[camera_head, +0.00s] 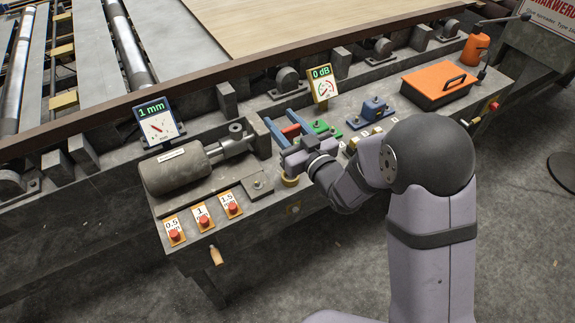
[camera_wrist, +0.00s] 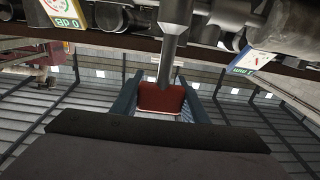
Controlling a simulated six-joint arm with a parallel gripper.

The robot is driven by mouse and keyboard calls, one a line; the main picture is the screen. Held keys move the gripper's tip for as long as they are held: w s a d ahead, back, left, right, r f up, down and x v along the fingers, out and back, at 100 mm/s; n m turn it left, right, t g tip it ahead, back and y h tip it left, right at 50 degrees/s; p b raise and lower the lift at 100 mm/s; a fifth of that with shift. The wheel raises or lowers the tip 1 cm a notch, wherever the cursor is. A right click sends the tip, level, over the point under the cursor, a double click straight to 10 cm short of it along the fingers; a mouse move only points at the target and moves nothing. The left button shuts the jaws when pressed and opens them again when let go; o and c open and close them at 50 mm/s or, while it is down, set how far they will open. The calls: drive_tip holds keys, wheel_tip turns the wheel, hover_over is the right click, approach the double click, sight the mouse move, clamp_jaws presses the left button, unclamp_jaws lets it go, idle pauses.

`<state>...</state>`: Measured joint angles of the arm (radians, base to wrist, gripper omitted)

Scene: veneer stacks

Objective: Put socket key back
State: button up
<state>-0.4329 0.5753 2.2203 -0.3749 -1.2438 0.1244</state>
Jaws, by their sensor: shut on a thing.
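My gripper (camera_head: 284,128) is over the middle of the grey bench, between the motor and a green block. Its two blue-grey fingers are shut on a red piece (camera_head: 291,130), seemingly the socket key's handle. In the wrist view the fingers (camera_wrist: 162,97) clasp the red handle (camera_wrist: 161,99) from both sides. A thick grey shaft (camera_wrist: 169,45) runs from the handle to the top of that picture; its far end is not clear. The wrist view shows the gauges upside down. The arm hides part of the bench, and I cannot make out a holder for the key.
A grey motor (camera_head: 177,171) and a plate with a bolt (camera_head: 257,184) lie left of my gripper. The green block (camera_head: 321,128), a blue fixture (camera_head: 371,111) and an orange box (camera_head: 438,86) are right. Gauges (camera_head: 157,121) (camera_head: 321,83) stand behind. Red buttons (camera_head: 203,219) line the front.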

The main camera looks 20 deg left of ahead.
drive_tip(key=shift+f, duration=2.4)
drive_tip(key=shift+f, duration=0.15)
drive_tip(key=shift+f, duration=1.95)
drive_tip(key=shift+f, duration=0.1)
drive_tip(key=shift+f+b, duration=0.1)
drive_tip(key=shift+b, duration=0.25)
drive_tip(key=o, duration=1.1)
drive_tip(key=shift+c, duration=0.2)
